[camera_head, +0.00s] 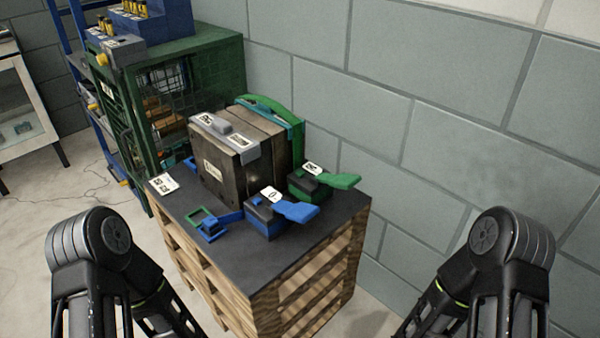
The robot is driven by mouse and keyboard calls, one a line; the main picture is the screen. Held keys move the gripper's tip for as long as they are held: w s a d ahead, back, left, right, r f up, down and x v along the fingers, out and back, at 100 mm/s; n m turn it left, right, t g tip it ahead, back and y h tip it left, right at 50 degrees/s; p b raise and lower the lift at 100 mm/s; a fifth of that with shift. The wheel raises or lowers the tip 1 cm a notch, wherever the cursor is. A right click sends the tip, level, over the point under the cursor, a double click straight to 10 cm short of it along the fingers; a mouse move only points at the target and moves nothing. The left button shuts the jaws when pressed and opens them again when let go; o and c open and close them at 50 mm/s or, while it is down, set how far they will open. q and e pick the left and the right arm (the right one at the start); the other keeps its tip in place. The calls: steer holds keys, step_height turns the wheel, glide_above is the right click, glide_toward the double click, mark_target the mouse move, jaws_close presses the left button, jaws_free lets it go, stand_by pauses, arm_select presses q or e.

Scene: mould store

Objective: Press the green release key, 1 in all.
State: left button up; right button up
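The green key (340,180) is a flat paddle sticking out to the right from a small dark green block on the dark top of a pallet stand. The block has a white label with a dark mark too small to read. A similar blue key (298,211) sticks out from a blue block just in front and to the left of it. Both blocks are beside a grey-brown mould box. Nothing touches either key. Only links of my left and right arms show, at the lower left and lower right. Both grippers are out of view.
The mould box (228,178) has a green clamp (270,107) behind it. A small blue and green latch (208,225) lies at its front left. The dark stand top (262,255) is bare at the front. A block wall (420,120) rises close behind; a green mesh cabinet (205,62) stands left.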

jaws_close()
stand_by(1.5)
